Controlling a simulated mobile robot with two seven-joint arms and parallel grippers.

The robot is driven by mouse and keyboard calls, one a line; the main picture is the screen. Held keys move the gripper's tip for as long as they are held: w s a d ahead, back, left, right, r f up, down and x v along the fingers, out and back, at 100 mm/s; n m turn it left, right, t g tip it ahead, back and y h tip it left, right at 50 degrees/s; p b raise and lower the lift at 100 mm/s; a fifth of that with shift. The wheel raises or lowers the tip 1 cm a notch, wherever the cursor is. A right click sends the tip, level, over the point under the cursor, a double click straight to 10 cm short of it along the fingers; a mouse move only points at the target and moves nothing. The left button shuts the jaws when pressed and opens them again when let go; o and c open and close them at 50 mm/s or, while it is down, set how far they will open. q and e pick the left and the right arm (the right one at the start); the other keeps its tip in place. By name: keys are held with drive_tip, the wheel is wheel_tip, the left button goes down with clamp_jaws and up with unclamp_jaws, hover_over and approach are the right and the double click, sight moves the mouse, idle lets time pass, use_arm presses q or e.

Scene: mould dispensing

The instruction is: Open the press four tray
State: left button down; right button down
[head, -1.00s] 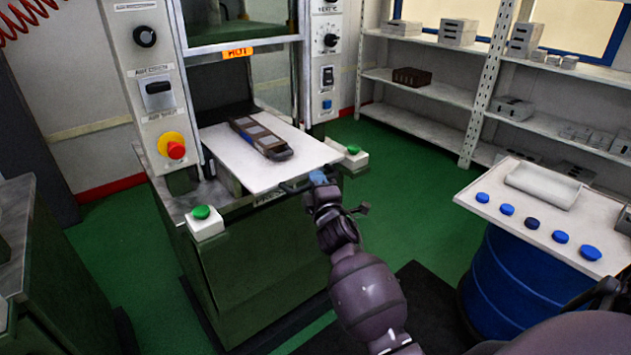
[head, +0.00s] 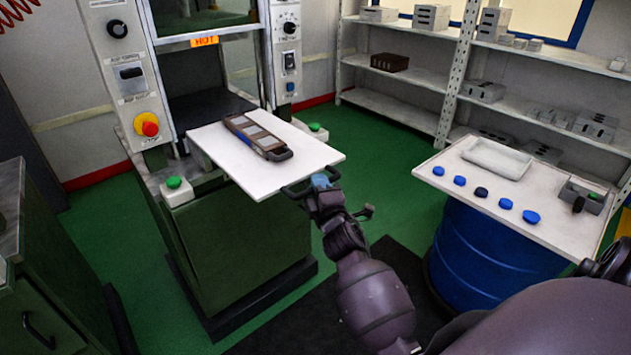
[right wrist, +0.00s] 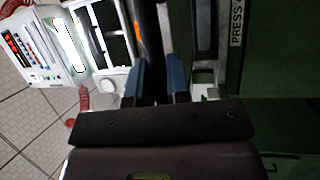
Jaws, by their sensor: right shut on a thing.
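The press tray (head: 240,178) is a white plate that sticks well out of the front of the green press (head: 240,240). A dark mould (head: 258,136) with grey sections lies on it. A dark handle (head: 296,190) is at the tray's front edge. My right gripper (head: 322,182), with blue fingertips, is shut on the handle. In the right wrist view its blue fingers (right wrist: 160,84) stand close together, and what lies between them is dark and hard to make out. My left gripper is not in view.
Green buttons (head: 176,190) flank the tray, and a red stop button (head: 147,124) is on the press's left panel. A blue drum (head: 490,245) with a white top (head: 430,170) holding blue discs stands at right. Shelves (head: 410,75) stand behind. Green floor between is free.

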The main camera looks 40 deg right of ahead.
drive_tip(key=shift+s, duration=0.15)
drive_tip(key=c, duration=1.1)
unclamp_jaws()
drive_tip(key=v, duration=1)
drive_tip(key=shift+s+a+b, duration=0.15)
drive_tip(key=shift+s+b, duration=0.15)
drive_tip(key=shift+b, duration=0.15)
drive_tip(key=shift+f, duration=0.1)
